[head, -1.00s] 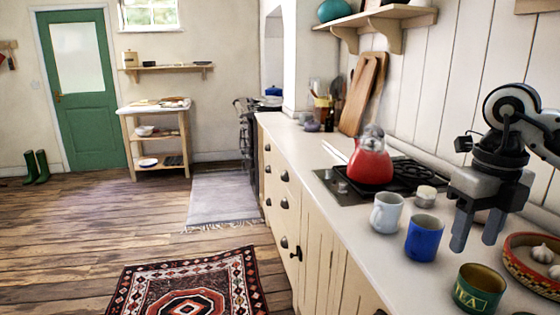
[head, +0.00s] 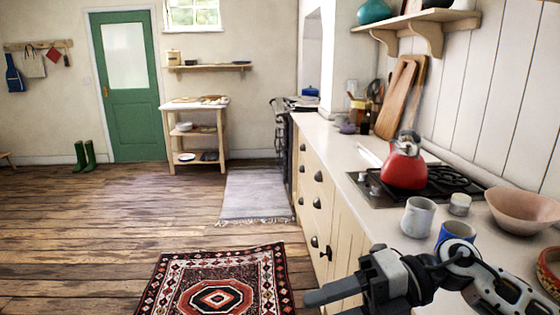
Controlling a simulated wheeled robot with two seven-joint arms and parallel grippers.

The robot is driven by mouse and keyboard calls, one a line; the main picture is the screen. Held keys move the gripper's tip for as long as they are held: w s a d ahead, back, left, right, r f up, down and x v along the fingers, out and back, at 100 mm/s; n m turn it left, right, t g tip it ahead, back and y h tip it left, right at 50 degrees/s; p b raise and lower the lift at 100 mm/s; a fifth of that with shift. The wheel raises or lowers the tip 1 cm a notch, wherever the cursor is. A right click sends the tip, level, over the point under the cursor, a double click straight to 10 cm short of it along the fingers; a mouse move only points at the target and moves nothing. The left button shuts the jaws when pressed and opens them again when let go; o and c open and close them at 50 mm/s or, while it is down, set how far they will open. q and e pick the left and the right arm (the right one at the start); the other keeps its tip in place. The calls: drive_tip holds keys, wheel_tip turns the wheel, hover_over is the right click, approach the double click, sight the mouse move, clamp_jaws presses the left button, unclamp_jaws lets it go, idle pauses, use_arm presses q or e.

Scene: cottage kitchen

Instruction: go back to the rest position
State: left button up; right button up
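My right gripper (head: 328,303) is low in the head view, in front of the drawer fronts at the counter's near edge. Its arm comes in from the lower right. The fingers point left, look apart, and hold nothing that I can see; the lower finger is partly cut off by the picture's bottom edge. My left gripper is not in view.
The counter (head: 375,205) carries a white mug (head: 418,218), a blue mug (head: 455,233) partly behind my arm, a pinkish bowl (head: 522,212) and a red kettle (head: 404,167) on the hob. Left of the counter, the wooden floor (head: 120,215) and patterned rug (head: 215,290) are clear.

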drive_tip(key=w+d+f+m+t+h+p, duration=0.15)
drive_tip(key=f+m+t, duration=0.35)
drive_tip(key=m+t, duration=0.65)
drive_tip(key=w+d+f+m+t+h, duration=0.1)
drive_tip(key=w+f+m+t+h, duration=0.2)
drive_tip(key=m+t, duration=0.85)
drive_tip(key=s+d+f+m+g+h, duration=0.3)
drive_tip(key=s+f+m+g+h, duration=0.1)
drive_tip(key=f, duration=0.6)
drive_tip(key=s+d+f+m+g+h, duration=0.3)
drive_tip(key=s+f+m+g, duration=0.3)
drive_tip(key=s+f+m, duration=0.3)
drive_tip(key=shift+s+d+f+g+h+p, duration=0.15)
drive_tip(key=shift+s+f+g+h+p, duration=0.25)
drive_tip(key=shift+s+f, duration=0.55)
drive_tip(key=shift+r, duration=0.15)
drive_tip(key=shift+c, duration=0.2)
